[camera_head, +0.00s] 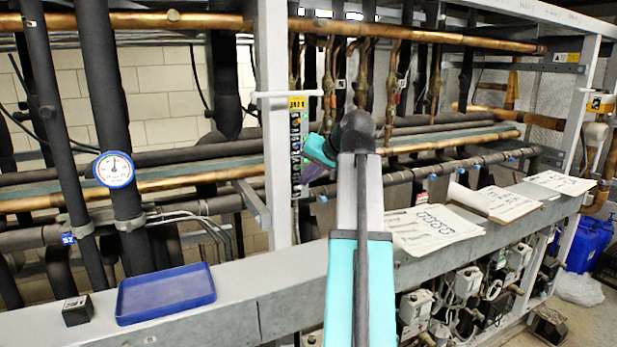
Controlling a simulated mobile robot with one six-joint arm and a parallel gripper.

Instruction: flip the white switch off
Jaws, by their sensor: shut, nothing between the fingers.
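A narrow dark switch panel (296,150) with a yellow label on top is fixed to the white upright post in the middle of the head view. It carries several small switches or lamps in a column. They are too small for me to tell which is the white switch or how it is set. My gripper (310,160) is at the end of the turquoise and grey arm, just right of the panel at its middle height. It looks shut and empty. Its fingertips are small and partly hidden by my wrist, and I cannot tell whether they touch the panel.
Copper and black pipes run behind and beside the post. A round gauge (114,169) is at the left. A blue tray (166,293) and a small black block (77,311) lie on the grey beam (240,298). Papers (433,230) lie on its right part.

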